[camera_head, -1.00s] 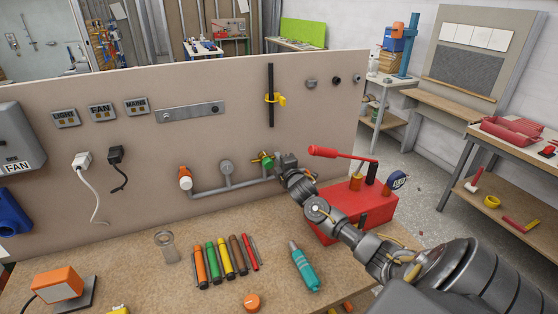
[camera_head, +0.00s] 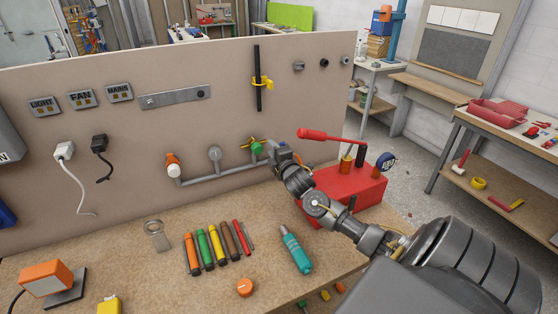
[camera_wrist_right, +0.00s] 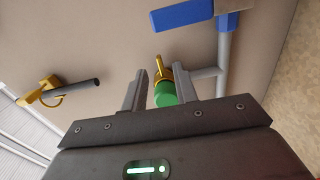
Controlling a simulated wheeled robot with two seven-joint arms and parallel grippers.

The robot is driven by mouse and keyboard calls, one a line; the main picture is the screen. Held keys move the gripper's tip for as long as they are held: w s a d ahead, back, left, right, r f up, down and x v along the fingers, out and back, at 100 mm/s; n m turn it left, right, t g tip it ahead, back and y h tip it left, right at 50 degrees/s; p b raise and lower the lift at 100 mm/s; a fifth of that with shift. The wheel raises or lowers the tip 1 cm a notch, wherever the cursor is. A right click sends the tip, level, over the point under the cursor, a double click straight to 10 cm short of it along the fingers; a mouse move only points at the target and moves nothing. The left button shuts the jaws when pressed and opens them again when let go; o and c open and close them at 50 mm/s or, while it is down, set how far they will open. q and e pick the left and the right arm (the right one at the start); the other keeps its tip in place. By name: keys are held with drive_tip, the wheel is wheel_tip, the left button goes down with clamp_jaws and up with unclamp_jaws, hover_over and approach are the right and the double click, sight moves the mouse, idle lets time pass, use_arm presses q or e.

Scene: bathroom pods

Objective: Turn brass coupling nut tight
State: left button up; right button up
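A grey pipe (camera_head: 215,178) runs along the upright panel. At its right end is a green fitting (camera_head: 257,148) with a brass-coloured piece, and both show in the right wrist view, the green part (camera_wrist_right: 165,95) and the brass piece (camera_wrist_right: 159,68). I cannot tell surely whether this brass piece is the coupling nut. My right gripper (camera_head: 272,149) is at this pipe end. In the wrist view its two fingers (camera_wrist_right: 161,90) are open, one on each side of the green fitting, with gaps visible. My left gripper is not in view.
A blue handle (camera_wrist_right: 182,16) sits on the pipe near the right fingers. A red box with a lever (camera_head: 350,186) stands close by my right forearm. Several coloured sticks (camera_head: 220,247), a teal bottle (camera_head: 296,250) and an orange cap (camera_head: 245,287) lie on the bench.

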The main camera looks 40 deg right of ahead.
drive_tip(key=b+v, duration=0.1)
drive_tip(key=v, duration=0.6)
idle(0.5)
